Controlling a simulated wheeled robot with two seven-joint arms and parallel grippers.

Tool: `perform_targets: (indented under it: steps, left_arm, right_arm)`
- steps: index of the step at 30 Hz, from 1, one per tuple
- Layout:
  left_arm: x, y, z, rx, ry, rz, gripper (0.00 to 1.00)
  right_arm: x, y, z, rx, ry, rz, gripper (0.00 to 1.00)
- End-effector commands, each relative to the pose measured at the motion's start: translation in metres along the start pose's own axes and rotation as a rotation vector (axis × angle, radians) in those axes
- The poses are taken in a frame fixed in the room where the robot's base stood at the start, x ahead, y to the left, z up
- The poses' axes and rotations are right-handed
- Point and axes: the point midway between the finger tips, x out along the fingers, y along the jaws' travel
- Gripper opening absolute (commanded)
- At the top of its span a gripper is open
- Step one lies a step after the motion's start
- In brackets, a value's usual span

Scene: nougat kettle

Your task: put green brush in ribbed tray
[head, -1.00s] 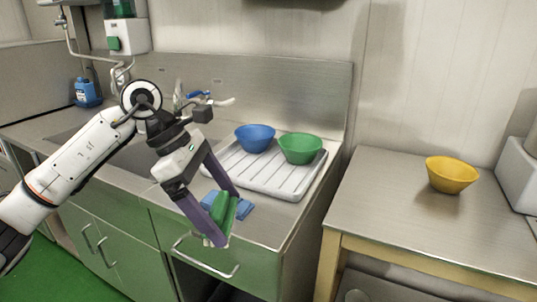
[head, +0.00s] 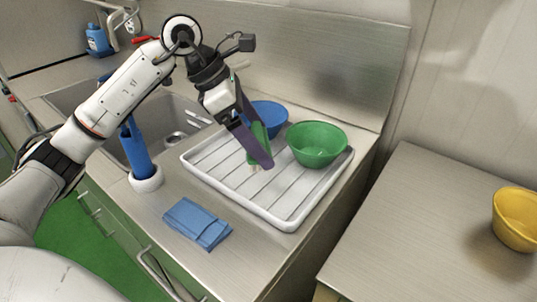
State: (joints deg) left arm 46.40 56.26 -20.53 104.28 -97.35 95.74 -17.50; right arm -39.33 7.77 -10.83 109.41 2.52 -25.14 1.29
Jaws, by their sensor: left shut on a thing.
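The green brush (head: 254,157) is in my left gripper (head: 257,150), which is shut on it. The gripper's finger hides part of the brush. It hangs over the white ribbed tray (head: 214,180), left of the green bowl; I cannot tell whether the brush touches the tray. The tray lies on the steel counter right of the sink. My right gripper is not in view.
The green bowl (head: 317,145) and a blue bowl (head: 269,118) stand on the tray. A folded blue cloth (head: 197,223) lies in front. A blue upright object with a white base (head: 146,181) stands by the sink (head: 185,121). A yellow bowl (head: 516,222) stands on the right table.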

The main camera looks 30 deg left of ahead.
Motion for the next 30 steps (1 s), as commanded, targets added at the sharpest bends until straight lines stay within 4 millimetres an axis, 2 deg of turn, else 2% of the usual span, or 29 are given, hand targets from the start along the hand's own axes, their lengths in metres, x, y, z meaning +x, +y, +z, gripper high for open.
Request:
perform_targets:
  steps: [1,15,26,27,28,30]
  left_arm:
    - [0.008,0.0,-0.005,-0.001,0.0,-0.002,0.67]
    - [0.056,0.0,-0.032,0.0,-0.002,0.0,0.67]
    - [0.06,0.001,-0.034,0.001,-0.003,0.002,0.67]
    - [0.06,0.001,-0.034,0.001,-0.003,0.002,0.93]
    - [0.059,0.001,-0.034,0.001,-0.003,0.002,0.98]
    - [0.059,0.0,-0.034,0.001,-0.003,0.001,1.0]
  right_arm:
    - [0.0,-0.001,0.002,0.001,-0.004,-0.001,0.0]
    - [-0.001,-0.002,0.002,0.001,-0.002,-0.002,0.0]
    - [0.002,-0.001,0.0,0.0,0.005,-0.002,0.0]
    - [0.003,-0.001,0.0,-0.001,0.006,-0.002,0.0]
    - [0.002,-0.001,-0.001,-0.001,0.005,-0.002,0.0]
    - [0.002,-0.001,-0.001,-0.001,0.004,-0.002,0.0]
